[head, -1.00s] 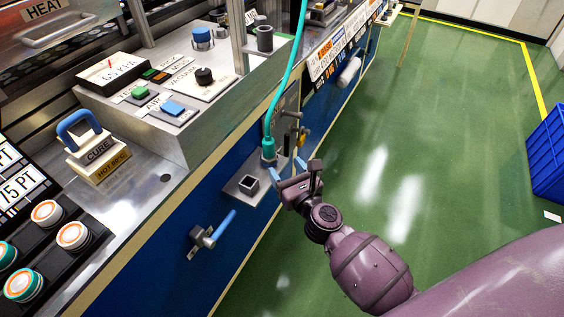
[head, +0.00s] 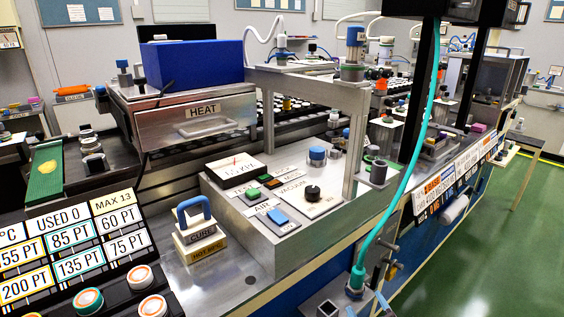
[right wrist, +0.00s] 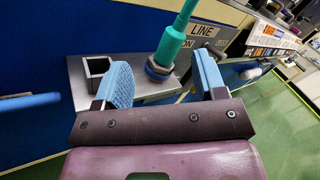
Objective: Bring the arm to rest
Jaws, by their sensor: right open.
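My right gripper (right wrist: 162,76) shows in the right wrist view with two light-blue fingers spread wide and nothing between them. It faces a metal bracket (right wrist: 150,88) on the blue bench front. A teal hose with a teal plug (right wrist: 171,46) stands upright in a round fitting on that bracket, beyond the fingertips and apart from them as far as I can see. In the head view only the light-blue fingertips of this gripper (head: 367,306) show at the bottom edge, near the teal plug (head: 357,278). My left gripper is not in view.
A square metal socket (right wrist: 98,68) sits on the bracket beside the fitting. A blue lever handle (right wrist: 28,102) sticks out at the left. The control panel (head: 285,200) and the CURE block with its blue handle (head: 194,212) stand on the bench. Green floor (head: 470,255) is free at right.

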